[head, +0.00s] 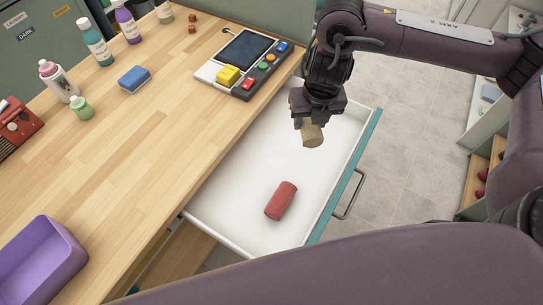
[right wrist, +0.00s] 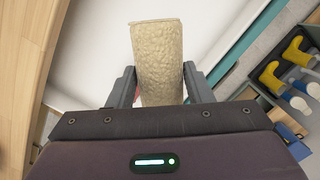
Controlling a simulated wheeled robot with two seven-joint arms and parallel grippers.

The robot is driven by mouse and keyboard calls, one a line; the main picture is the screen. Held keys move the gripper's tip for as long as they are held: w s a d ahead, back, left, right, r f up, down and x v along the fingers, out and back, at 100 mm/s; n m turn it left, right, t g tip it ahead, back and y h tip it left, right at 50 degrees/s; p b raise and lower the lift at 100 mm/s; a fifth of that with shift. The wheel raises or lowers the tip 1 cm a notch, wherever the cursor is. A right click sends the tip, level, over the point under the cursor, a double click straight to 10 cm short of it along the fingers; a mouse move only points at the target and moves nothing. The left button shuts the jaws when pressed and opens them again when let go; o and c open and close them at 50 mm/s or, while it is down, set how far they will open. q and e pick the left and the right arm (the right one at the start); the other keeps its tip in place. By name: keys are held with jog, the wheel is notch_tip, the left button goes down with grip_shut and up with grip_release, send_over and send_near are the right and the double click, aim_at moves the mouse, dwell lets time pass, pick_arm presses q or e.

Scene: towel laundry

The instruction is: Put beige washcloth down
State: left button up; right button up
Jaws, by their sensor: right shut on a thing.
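The beige washcloth (head: 313,134) is rolled up and held in my right gripper (head: 311,117), over the far part of the open white drawer (head: 240,205). In the right wrist view the beige roll (right wrist: 158,60) sits between the two fingers of the right gripper (right wrist: 159,88). Its lower end is hidden by the gripper body. I cannot tell from the picture how high it is above the drawer floor. My left gripper is not in view.
A red rolled cloth (head: 281,201) lies in the drawer's near part. The drawer floor between it and the beige roll is clear. A control panel (head: 243,62), bottles (head: 97,42), a blue sponge (head: 134,79) and a purple bin (head: 40,262) stand on the wooden counter (head: 150,150).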

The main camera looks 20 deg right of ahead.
jog(key=shift+w+d+f+n, duration=0.1)
jog(key=shift+d+n, duration=0.2)
jog(key=shift+n, duration=0.4)
jog(key=b, duration=0.7)
send_over(302, 167)
jog(key=f, duration=1.6)
jog(key=shift+s, duration=0.3)
jog(key=shift+f+b, duration=0.9)
jog(key=shift+f, duration=1)
jog(key=o, duration=1)
jog(key=shift+f, duration=0.1)
